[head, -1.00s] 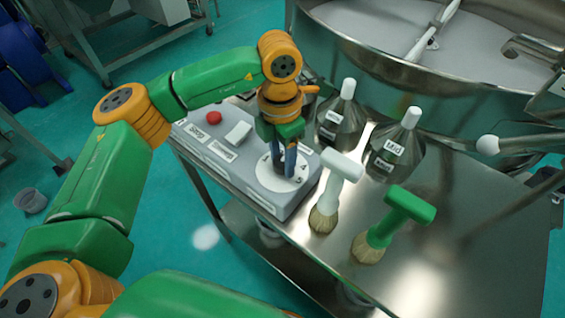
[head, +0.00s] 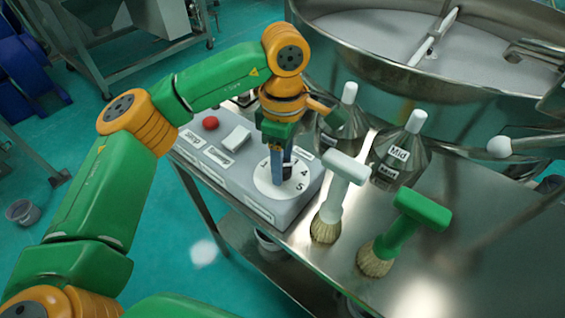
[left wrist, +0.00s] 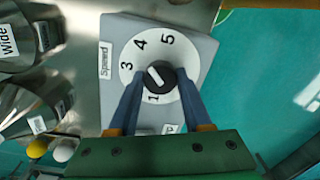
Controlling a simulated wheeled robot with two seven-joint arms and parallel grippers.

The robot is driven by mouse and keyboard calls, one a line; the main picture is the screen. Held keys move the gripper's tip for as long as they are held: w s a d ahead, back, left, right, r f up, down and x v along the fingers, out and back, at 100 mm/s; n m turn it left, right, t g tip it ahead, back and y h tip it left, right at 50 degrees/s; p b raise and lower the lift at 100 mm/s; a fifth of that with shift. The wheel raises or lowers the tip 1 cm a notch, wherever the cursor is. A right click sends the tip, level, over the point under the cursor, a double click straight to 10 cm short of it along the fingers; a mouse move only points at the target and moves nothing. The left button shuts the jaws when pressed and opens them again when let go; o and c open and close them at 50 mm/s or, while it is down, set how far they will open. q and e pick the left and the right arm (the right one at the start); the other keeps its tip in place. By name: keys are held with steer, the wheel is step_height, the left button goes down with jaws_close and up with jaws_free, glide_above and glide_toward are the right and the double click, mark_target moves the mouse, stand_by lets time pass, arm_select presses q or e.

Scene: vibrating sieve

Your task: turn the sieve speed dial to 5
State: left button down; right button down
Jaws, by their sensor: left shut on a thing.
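The speed dial is a white numbered plate (head: 264,180) on the grey control box (head: 235,180); it also shows in the left wrist view (left wrist: 131,77). Its black knob (left wrist: 159,79) carries a white mark that slants up-left, roughly between 3 and 4. Digits 1, 3, 4 and 5 are readable; a finger seems to cover 2. My left gripper (head: 285,176) points down at the dial, its blue fingers shut on the knob from both sides, as the left wrist view (left wrist: 158,88) shows. My right gripper is not in view.
A red button (head: 210,123) and a white switch (head: 237,137) sit on the box beside the dial. White-handled (head: 347,167) and green-handled (head: 421,207) brushes stand close right. Metal funnels, one labelled Mid (head: 397,162), stand behind, before the large sieve (head: 390,72).

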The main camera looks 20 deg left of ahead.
arm_select(q)
steer(key=m, duration=0.4)
steer(key=shift+r, duration=0.1)
steer(key=m, duration=0.4)
steer(key=shift+m, duration=0.6)
steer(key=shift+c, duration=1.7)
jaws_free()
step_height(320, 180, up, 7)
steer(key=shift+w+d+r, duration=0.1)
